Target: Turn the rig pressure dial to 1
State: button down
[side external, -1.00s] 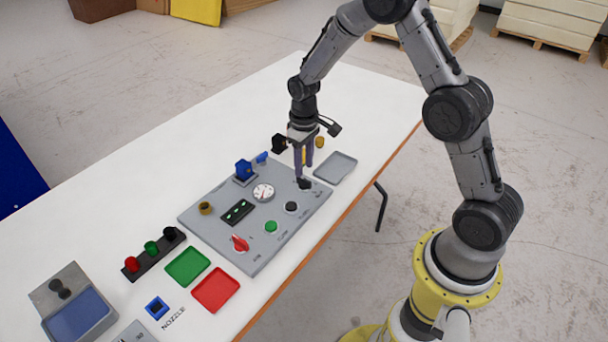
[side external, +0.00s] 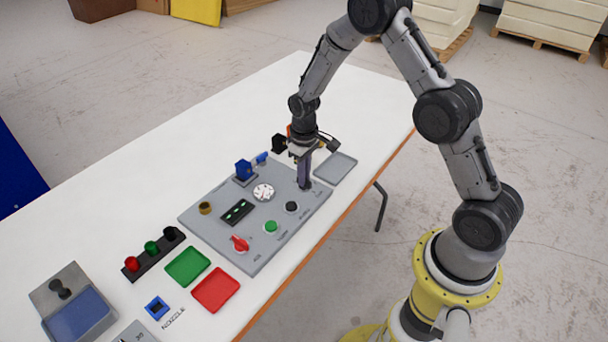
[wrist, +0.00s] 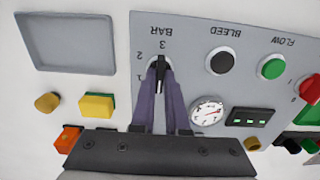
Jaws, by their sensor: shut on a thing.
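The pressure dial (wrist: 160,66) is a black knob at the top middle of the wrist view, beside the upside-down BAR label and the marks 3, 2 and 1. My gripper (wrist: 161,82) is shut on the dial, with one purple-grey finger on each side of it. The dial's pointer appears to be near 3, but the fingers partly hide it. In the side view my gripper (side external: 304,184) is down at the back right of the grey rig panel (side external: 220,240), and the dial is hidden there.
A black BLEED button (wrist: 222,62), a green FLOW button (wrist: 270,67) and a white gauge (wrist: 207,112) sit on the panel near the fingers. A grey tray (side external: 336,168) lies just right of the panel. Yellow (wrist: 96,106) and orange (wrist: 67,139) blocks lie nearby.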

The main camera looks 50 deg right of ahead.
jog(key=shift+m, duration=0.3)
jog(key=m, duration=0.5)
jog(key=shift+m, duration=0.3)
jog(key=m, duration=0.5)
jog(key=shift+r, duration=0.1)
jog(key=shift+m, duration=0.4)
dwell(0.3)
jog(key=c, duration=0.9)
grip_release()
